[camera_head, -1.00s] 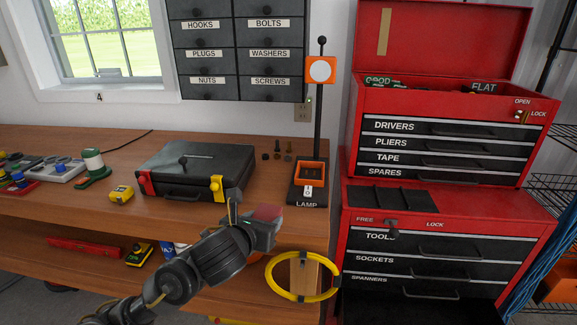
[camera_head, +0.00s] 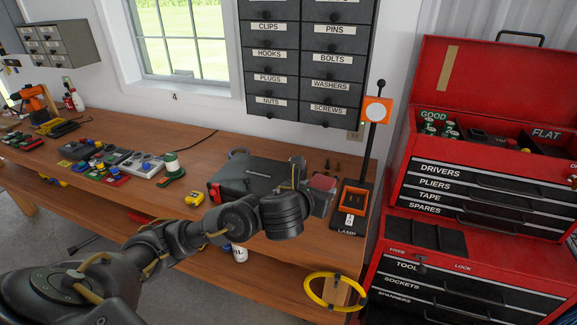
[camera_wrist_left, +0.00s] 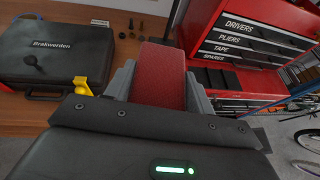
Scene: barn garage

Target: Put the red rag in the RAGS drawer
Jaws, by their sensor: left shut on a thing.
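The red rag (camera_head: 323,182) is between the fingers of my left gripper (camera_head: 318,191), held above the workbench between the black case and the lamp. In the left wrist view the rag (camera_wrist_left: 158,78) fills the gap between the two grey fingers of the gripper (camera_wrist_left: 160,92), which is shut on it. No RAGS label is readable. The wall drawer cabinet (camera_head: 304,65) shows CLIPS, PINS, HOOKS, BOLTS, PLUGS, WASHERS, NUTS and SCREWS. The red tool chest (camera_head: 400,223) shows DRIVERS, PLIERS, TAPE, SPARES, TOOLS, SOCKETS and SPANNERS; its drawers look shut. My right gripper is out of view.
The black case (camera_head: 250,176) lies on the workbench (camera_head: 120,200). The lamp (camera_head: 352,205) stands at the bench's right end, and a yellow ring (camera_head: 313,297) hangs below it. The chest's lid (camera_head: 510,90) is up. A small grey drawer unit (camera_head: 55,48) is at far left.

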